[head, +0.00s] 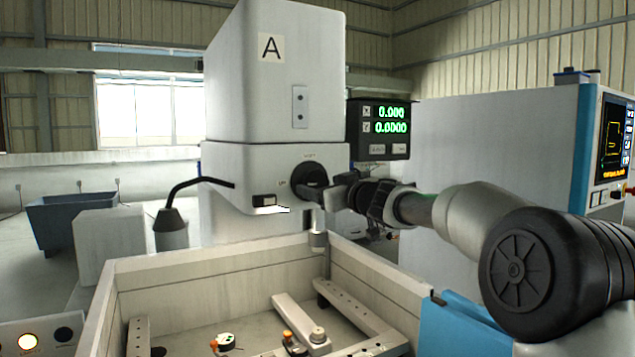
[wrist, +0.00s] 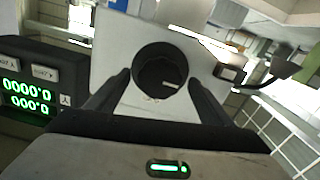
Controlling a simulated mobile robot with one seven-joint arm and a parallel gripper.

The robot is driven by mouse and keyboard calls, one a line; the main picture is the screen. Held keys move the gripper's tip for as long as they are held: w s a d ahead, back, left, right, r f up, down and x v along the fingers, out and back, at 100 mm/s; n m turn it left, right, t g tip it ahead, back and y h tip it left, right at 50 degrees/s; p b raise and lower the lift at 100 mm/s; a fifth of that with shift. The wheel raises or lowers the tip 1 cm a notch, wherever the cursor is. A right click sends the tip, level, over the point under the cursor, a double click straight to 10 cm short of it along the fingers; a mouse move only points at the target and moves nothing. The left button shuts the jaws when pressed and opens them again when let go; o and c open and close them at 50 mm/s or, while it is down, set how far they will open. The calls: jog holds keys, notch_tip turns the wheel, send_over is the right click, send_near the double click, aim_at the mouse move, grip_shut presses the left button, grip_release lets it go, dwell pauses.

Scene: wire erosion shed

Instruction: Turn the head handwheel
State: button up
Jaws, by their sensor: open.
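The head handwheel (head: 309,174) is a black round knob on the front of the white machine head marked A (head: 272,90). In the wrist view the handwheel (wrist: 157,68) is a dark disc with a small pale mark, set on a white panel. My gripper (head: 326,193) is at the handwheel's lower right in the head view and hides part of it. In the wrist view the fingers of my gripper (wrist: 157,82) are spread apart, one on each side of the wheel's lower half. I cannot tell whether they touch its rim.
A black readout box (head: 378,130) with green digits hangs right of the head. A bent black hose (head: 196,184) and a small dark switch (head: 264,200) are at the left. Below is an open work tank (head: 230,262) with fixtures inside. A control cabinet (head: 480,140) stands right.

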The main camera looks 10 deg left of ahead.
jog(key=shift+p+x, duration=0.35)
jog(key=shift+x, duration=1.1)
jog(key=shift+c, duration=0.4)
jog(key=c, duration=1)
